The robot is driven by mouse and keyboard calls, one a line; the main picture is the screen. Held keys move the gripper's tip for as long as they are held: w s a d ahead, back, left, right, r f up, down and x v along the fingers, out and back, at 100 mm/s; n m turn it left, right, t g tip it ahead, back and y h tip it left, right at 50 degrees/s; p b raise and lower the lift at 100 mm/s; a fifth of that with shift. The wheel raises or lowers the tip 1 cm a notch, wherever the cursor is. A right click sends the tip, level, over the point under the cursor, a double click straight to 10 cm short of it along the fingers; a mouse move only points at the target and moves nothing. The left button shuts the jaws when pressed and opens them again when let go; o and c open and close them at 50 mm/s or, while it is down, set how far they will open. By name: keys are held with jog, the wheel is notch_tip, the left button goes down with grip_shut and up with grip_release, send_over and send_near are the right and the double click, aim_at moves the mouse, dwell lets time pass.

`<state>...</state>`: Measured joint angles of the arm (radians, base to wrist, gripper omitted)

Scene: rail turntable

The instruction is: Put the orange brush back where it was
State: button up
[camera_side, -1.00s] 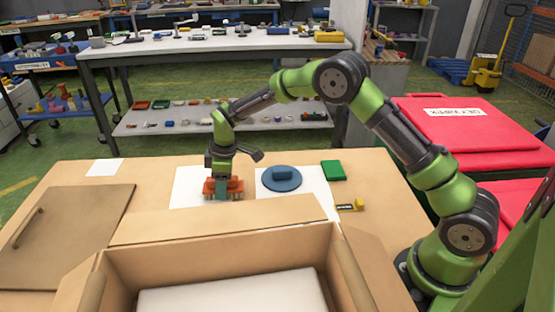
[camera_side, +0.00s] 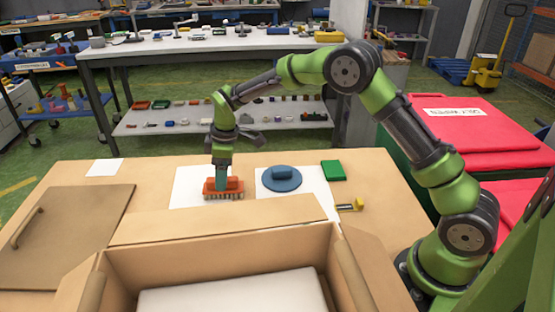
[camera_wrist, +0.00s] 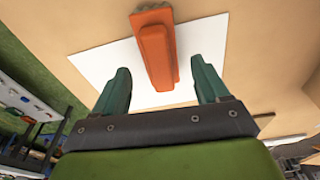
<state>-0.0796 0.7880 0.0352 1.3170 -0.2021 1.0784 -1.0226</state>
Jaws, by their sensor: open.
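The orange brush (camera_side: 223,188) stands bristles down on a white sheet (camera_side: 187,182) on the table, left of the blue round piece. It also shows in the wrist view (camera_wrist: 156,50), lying over the edge of the white sheet (camera_wrist: 95,62). My gripper (camera_side: 221,178) is just above the brush in the side view. In the wrist view my gripper (camera_wrist: 161,80) is open, with one teal finger on each side of the brush handle and visible gaps between. Part of the brush top is hidden behind a finger in the side view.
A blue disc with a raised handle (camera_side: 282,179) sits on another white sheet to the right. A green block (camera_side: 333,170) and a yellow-tipped piece (camera_side: 351,206) lie farther right. An open cardboard box (camera_side: 210,255) stands in front. A brown board (camera_side: 68,235) lies at left.

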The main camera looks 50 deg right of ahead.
jog(key=r, duration=0.7)
jog(key=shift+s+d+r, duration=0.15)
jog(key=shift+s+d, duration=0.25)
jog(key=s+d+r+m+t, duration=0.2)
jog(key=s+r+m, duration=0.3)
jog(key=s+r, duration=0.7)
jog(key=s+d+m+t, duration=0.1)
jog(key=s+m+t, duration=0.3)
jog(key=s, duration=1.3)
jog(key=m, duration=0.4)
jog(key=shift+s+d+y, duration=0.15)
jog(key=shift+s+y, duration=0.15)
jog(key=shift+y, duration=0.1)
